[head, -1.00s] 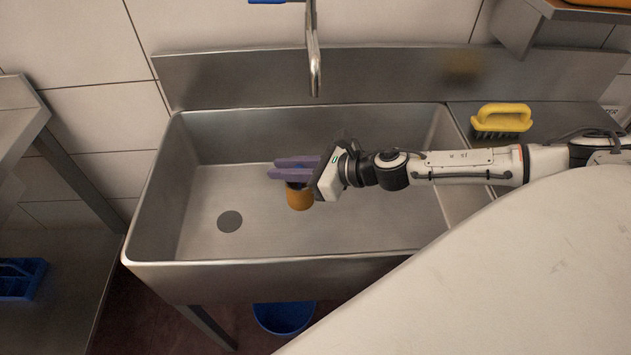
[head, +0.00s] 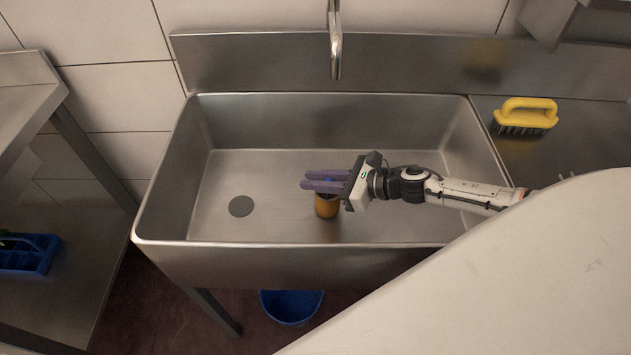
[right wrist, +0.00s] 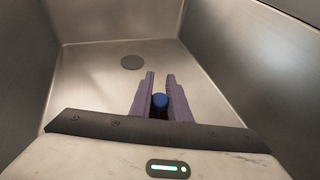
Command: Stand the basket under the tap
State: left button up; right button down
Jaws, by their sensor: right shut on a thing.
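The tap (head: 335,58) hangs from the wall over the back of the steel sink (head: 300,253). My right gripper (head: 308,180) reaches into the sink from the right. Its purple fingers are shut on an orange-brown bottle (head: 326,206) with a blue cap, held upright toward the front of the basin, forward of the tap. In the right wrist view the blue cap (right wrist: 160,101) shows between the fingers. Whether the bottle touches the sink floor I cannot tell. A blue basket-like carrier (head: 45,262) with a handle stands at the far left, partly cut off. My left gripper is out of view.
A yellow-handled brush (head: 527,113) lies on the drainboard right of the sink. A round drain (head: 241,206) is at the left of the basin floor. A blue bucket (head: 291,308) is on the floor below the sink. A steel shelf unit (head: 75,135) stands at left.

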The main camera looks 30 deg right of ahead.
jog(key=shift+f, duration=0.25)
jog(key=shift+f, duration=0.2)
jog(key=c, duration=1.7)
grip_release()
jog(key=shift+r, duration=0.1)
jog(key=shift+o, duration=0.2)
jog(key=shift+s+d+r, duration=0.2)
jog(key=shift+s+d, duration=0.05)
jog(key=v, duration=1.1)
jog(key=shift+s+d+r, duration=0.1)
